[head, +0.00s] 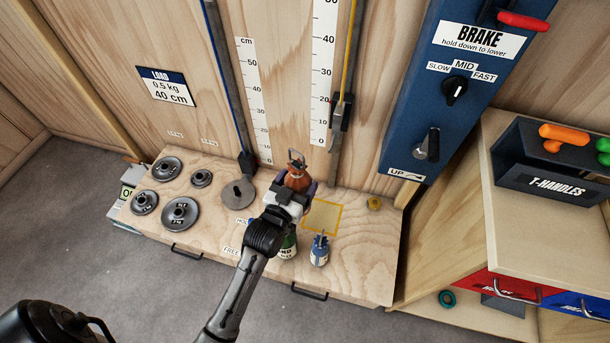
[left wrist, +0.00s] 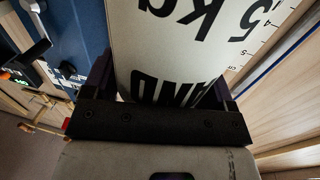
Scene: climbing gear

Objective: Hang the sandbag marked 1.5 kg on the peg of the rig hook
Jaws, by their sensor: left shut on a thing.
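My left gripper (head: 296,191) is shut on a brown-orange sandbag (head: 299,179) with a metal loop on top, held upright above the bench near the back wall. In the left wrist view, its pale label (left wrist: 175,50) fills the space between the fingers (left wrist: 160,95); "5 kg" and part of "SAND" show upside down, and the first digit is cut off. A green bag (head: 288,246) and a blue bag (head: 319,250) stand on the bench nearer to me. A dark block (head: 247,164) hangs at the end of the blue line; I cannot make out a peg on it.
The wooden bench (head: 365,265) also bears several dark disc weights (head: 180,213), a grey slotted disc (head: 238,194) and a yellow-outlined square (head: 322,216). A black carriage (head: 341,110) sits on the right rail. A blue brake panel (head: 440,90) rises at the right.

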